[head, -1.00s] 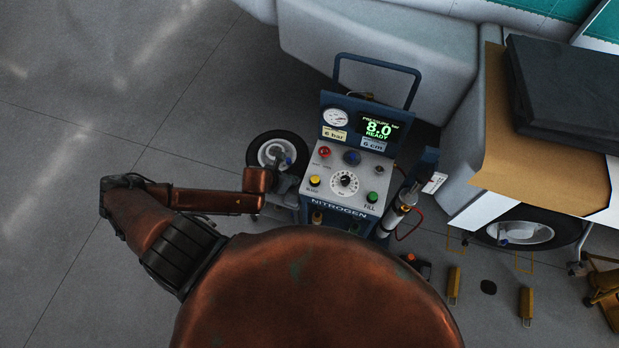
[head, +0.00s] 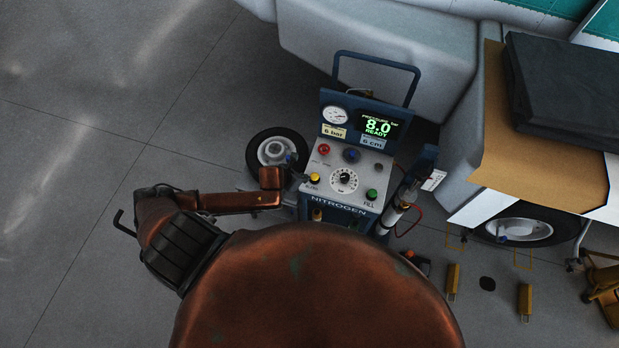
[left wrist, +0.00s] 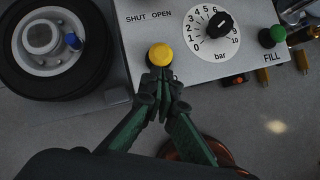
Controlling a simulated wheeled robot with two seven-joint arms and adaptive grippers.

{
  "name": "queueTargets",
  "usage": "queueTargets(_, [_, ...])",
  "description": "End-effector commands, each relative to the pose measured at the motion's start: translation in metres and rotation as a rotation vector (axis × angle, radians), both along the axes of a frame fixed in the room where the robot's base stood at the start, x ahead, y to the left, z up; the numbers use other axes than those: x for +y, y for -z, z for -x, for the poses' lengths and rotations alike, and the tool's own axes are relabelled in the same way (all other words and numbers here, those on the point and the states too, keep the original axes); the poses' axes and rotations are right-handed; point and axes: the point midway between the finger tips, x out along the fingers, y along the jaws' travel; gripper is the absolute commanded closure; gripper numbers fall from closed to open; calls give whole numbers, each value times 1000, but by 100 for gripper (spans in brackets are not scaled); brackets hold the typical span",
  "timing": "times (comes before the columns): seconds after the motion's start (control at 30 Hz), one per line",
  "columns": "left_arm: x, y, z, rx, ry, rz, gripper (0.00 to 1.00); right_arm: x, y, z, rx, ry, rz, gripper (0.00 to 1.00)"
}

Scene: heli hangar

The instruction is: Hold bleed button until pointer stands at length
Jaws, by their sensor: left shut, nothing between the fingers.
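The yellow button (head: 314,177), by its position and partly readable label the bleed button, sits at the lower left of the nitrogen cart's panel (head: 324,194). It also shows in the left wrist view (left wrist: 161,54). My left gripper (head: 300,181) is shut and empty. In the left wrist view its fingertips (left wrist: 160,78) are right at the button's near edge; I cannot tell whether they touch or press it. The display (head: 377,127) reads 8.0 READY. Tags read 6 bar (head: 334,132) and 6 cm (head: 372,142). No length pointer can be made out. My right gripper is not in view.
The panel also holds a round gauge (head: 335,116), a red button (head: 323,149), a bar dial (head: 344,180) and a green FILL button (head: 372,194). A wheel (head: 277,152) stands left of the cart. A cardboard-coloured sheet (head: 540,175) lies at the right.

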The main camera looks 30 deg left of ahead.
Motion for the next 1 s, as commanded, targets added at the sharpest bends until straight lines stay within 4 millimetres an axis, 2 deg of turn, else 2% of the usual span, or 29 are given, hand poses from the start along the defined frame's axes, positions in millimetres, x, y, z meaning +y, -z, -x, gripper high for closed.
queueTargets(0.1, [-4,18,-13,0,-3,3,100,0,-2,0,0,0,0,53])
queueTargets(0.3, [-6,36,-25,-1,-1,1,100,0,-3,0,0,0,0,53])
queueTargets(0.77, [-7,42,-28,-1,1,0,100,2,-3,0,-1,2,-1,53])
queueTargets(1.0, [-7,64,-33,-1,2,-2,100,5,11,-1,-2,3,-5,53])
